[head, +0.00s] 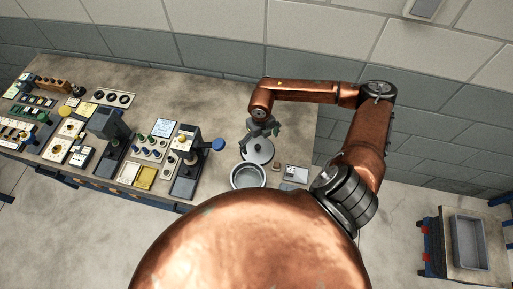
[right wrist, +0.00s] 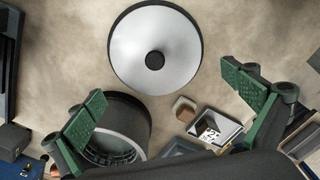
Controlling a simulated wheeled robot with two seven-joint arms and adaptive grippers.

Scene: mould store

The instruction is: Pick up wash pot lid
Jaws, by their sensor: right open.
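The wash pot lid (right wrist: 178,50) is a round silvery disc with a dark rim and a black knob at its middle. It lies flat on the bench, and in the head view the lid (head: 259,154) is partly covered by my gripper. My right gripper (right wrist: 168,105) is open and empty, above the bench, with its green-padded fingers wide apart and the lid beyond the fingertips. In the head view my right gripper (head: 262,130) is over the lid's far side. The wash pot (right wrist: 116,125) stands open beside the lid, and it also shows in the head view (head: 247,176). My left gripper is not in view.
A small block (right wrist: 184,107) and a small tray (right wrist: 214,128) lie close to the lid. Presses and panels (head: 108,130) crowd the bench's left part. The bench (head: 215,100) is bare behind the lid, up to the wall. A grey bin (head: 470,243) stands at far right.

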